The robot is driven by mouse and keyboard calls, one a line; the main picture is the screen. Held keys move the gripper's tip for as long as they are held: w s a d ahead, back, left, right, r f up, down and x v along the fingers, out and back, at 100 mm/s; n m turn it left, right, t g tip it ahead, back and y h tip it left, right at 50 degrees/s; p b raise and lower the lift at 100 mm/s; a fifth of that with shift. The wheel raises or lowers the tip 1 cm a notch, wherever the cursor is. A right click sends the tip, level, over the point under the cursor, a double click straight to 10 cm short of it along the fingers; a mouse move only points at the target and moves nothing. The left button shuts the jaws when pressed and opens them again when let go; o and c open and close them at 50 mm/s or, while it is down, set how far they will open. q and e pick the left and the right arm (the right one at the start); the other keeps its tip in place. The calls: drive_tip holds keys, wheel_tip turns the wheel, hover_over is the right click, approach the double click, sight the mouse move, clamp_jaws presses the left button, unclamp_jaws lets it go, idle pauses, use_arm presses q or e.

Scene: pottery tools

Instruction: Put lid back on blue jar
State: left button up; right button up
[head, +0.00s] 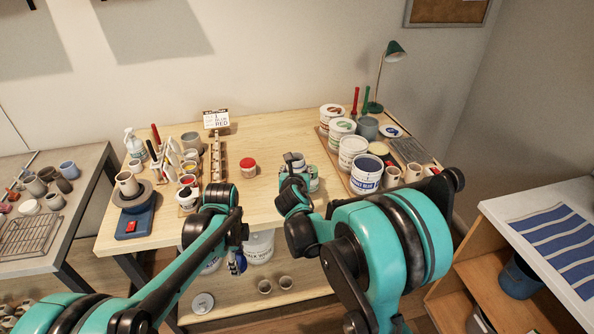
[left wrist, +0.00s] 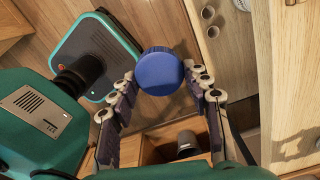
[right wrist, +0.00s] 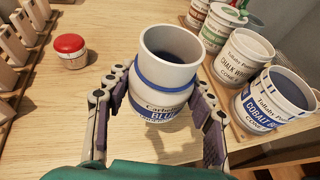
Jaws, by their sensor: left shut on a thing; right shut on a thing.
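The blue jar (right wrist: 165,75) is white with a blue band and a "BLUE" label, and its top is open. My right gripper (right wrist: 158,105) is shut around the jar's sides, at the front edge area of the wooden table in the head view (head: 300,182). I cannot tell whether the jar touches the table. The round blue lid (left wrist: 160,70) is between the fingertips of my left gripper (left wrist: 160,82), which is shut on it. In the head view the left gripper (head: 237,262) hangs below the table's front edge, left of and apart from the jar.
A small red-lidded jar (head: 248,167) stands left of the right gripper. A tray of glaze tubs, including a cobalt blue one (head: 366,173), stands at the right. A wooden rack (head: 218,158) and small pots stand at the left. A lower shelf holds buckets (head: 259,246) and cups.

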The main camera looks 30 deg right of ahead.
drive_tip(key=c, duration=0.9)
